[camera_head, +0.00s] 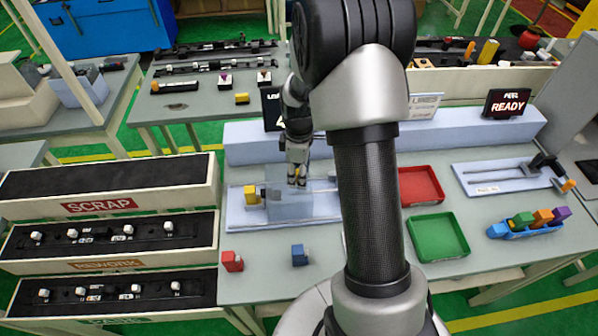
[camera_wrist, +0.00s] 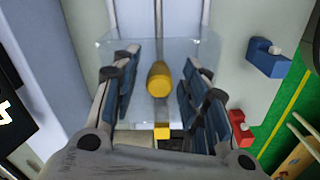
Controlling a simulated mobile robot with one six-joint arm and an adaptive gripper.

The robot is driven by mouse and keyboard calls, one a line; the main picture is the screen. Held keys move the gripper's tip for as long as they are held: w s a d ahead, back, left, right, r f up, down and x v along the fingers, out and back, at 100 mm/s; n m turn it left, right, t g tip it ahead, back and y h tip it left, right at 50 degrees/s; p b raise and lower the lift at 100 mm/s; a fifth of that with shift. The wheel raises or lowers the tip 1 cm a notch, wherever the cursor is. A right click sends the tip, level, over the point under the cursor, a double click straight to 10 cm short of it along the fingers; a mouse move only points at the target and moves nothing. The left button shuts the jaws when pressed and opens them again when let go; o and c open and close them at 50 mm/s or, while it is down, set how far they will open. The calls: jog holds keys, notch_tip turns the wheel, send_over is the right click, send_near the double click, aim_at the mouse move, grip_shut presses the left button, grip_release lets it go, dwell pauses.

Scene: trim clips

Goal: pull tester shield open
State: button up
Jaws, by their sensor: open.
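The tester shield (camera_head: 290,207) is a clear, see-through box over the left test fixture on the bench. In the wrist view the clear shield (camera_wrist: 205,48) spreads below and between my fingers. A yellow rounded knob (camera_wrist: 158,80) at the end of a metal rod shows between the fingers. My gripper (camera_head: 297,180) is over the shield, pointing down. In the wrist view my gripper (camera_wrist: 160,88) is open, one finger on each side of the knob, with gaps showing. Whether the fingertips touch the shield cannot be told. A yellow block (camera_head: 251,194) sits at the fixture's left end.
A red block (camera_head: 232,262) and a blue block (camera_head: 299,256) lie in front of the fixture. A red tray (camera_head: 421,171) and a green tray (camera_head: 437,250) stand right of my arm. A READY display (camera_head: 507,103) stands at the back right.

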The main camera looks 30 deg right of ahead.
jog(key=shift+r, duration=0.1)
notch_tip(320, 180, up, 12)
dwell(0.4)
dwell(0.4)
jog(key=s+a+r+m+t+b, duration=0.1)
jog(key=s+a+r+m+b, duration=0.15)
jog(key=s+a+r, duration=0.3)
jog(key=s+a+m+t+b, duration=0.1)
jog(key=s+a+m+b, duration=0.1)
jog(key=s, duration=0.6)
jog(key=s+a+m+t+b, duration=0.1)
jog(key=s+a+m+t, duration=0.1)
jog(key=s+a+m, duration=0.3)
jog(key=s+m, duration=0.1)
jog(key=s, duration=0.2)
jog(key=shift+s+r+t+b, duration=0.3)
jog(key=shift+s+r+b, duration=0.05)
jog(key=shift+s, duration=0.05)
jog(key=shift+a, duration=0.1)
dwell(0.6)
